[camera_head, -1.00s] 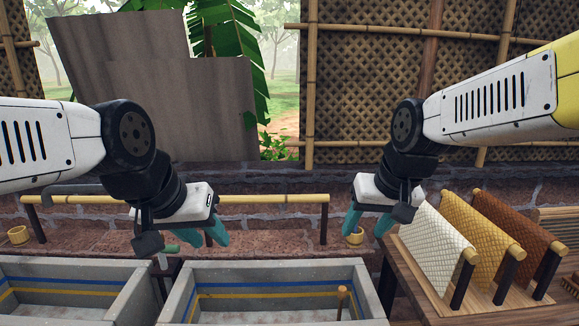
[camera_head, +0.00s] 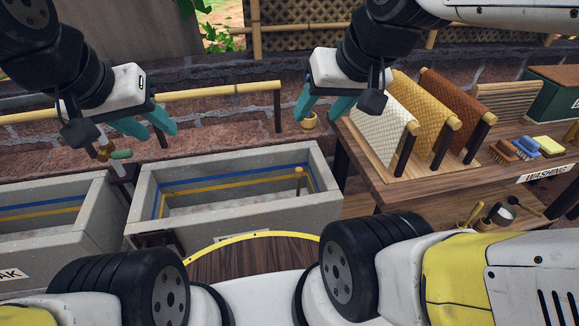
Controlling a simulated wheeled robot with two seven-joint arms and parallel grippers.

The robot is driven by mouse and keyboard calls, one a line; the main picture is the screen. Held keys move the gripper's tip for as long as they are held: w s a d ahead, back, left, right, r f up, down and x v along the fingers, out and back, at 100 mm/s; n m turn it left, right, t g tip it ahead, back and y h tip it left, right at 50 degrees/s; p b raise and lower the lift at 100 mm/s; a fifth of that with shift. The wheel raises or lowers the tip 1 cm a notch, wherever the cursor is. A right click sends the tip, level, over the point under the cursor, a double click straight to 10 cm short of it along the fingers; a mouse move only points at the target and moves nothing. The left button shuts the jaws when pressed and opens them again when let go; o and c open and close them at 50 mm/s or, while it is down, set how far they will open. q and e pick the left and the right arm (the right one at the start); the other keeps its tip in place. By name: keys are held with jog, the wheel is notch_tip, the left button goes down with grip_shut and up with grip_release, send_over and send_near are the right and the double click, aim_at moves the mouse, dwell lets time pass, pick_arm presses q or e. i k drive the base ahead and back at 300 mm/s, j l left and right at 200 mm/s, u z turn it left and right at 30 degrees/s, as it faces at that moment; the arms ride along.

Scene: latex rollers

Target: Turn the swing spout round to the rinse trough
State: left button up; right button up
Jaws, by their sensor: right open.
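The swing spout shows as a small brass tap (camera_head: 104,149) with a green handle (camera_head: 121,154), standing behind the gap between the two stone troughs. My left wrist partly covers it, so I cannot tell which way the spout points. The left trough (camera_head: 112,202) carries a sign ending in "AK". The right trough (camera_head: 235,217) has blue and yellow lines inside; its sign is mostly hidden. My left gripper (camera_head: 160,131) is open and empty, just above and right of the tap. My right gripper (camera_head: 317,117) is open and empty, above the right trough's far right corner.
A bamboo rail (camera_head: 225,89) runs along the brick ledge behind the troughs. At right, a wooden table (camera_head: 375,167) holds cloth-draped racks (camera_head: 384,117), brushes (camera_head: 503,151) and a green box (camera_head: 553,101). A wooden stick (camera_head: 298,180) stands in the right trough.

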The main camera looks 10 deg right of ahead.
aim_at(39, 98)
jog(key=u, duration=1.4)
